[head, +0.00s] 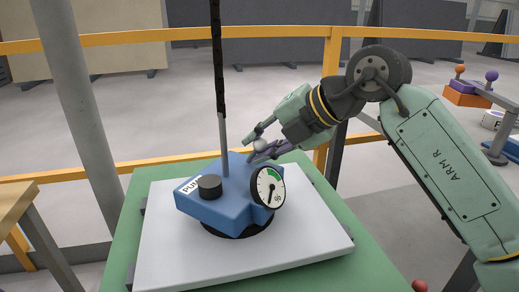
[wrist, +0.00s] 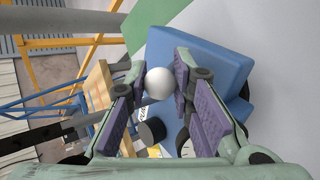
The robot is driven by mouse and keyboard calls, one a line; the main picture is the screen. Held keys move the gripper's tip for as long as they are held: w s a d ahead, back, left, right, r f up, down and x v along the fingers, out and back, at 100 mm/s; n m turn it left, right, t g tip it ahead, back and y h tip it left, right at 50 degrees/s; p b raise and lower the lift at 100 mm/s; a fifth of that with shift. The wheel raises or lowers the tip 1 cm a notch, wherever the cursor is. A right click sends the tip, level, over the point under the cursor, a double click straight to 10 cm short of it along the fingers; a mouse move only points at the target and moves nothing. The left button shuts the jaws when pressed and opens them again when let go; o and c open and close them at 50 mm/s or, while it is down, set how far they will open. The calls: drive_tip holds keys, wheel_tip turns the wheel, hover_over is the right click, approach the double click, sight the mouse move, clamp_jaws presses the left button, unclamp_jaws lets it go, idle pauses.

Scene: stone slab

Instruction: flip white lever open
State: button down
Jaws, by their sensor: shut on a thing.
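A blue pump box (head: 225,205) with a black knob (head: 210,187) and a round dial (head: 268,188) sits on a pale slab. The white lever shows as a pale ball end (head: 260,145) at the back right of the box. In the wrist view the white ball (wrist: 159,83) lies between the two finger pads, with the blue box (wrist: 200,55) behind it. My gripper (head: 262,143) comes in from the upper right and is shut on the white ball. The lever's shaft is hidden behind the ball and fingers.
A tall grey and black pole (head: 220,90) rises beside the box, left of my gripper. The white slab (head: 165,240) lies on a green table (head: 335,275). Yellow rails (head: 290,31) run behind. A wooden table (head: 15,205) stands at the left.

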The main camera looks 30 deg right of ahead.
idle(0.3)
drive_tip(key=c, duration=1.4)
unclamp_jaws()
drive_tip(key=shift+o, duration=0.2)
drive_tip(key=v, duration=1.2)
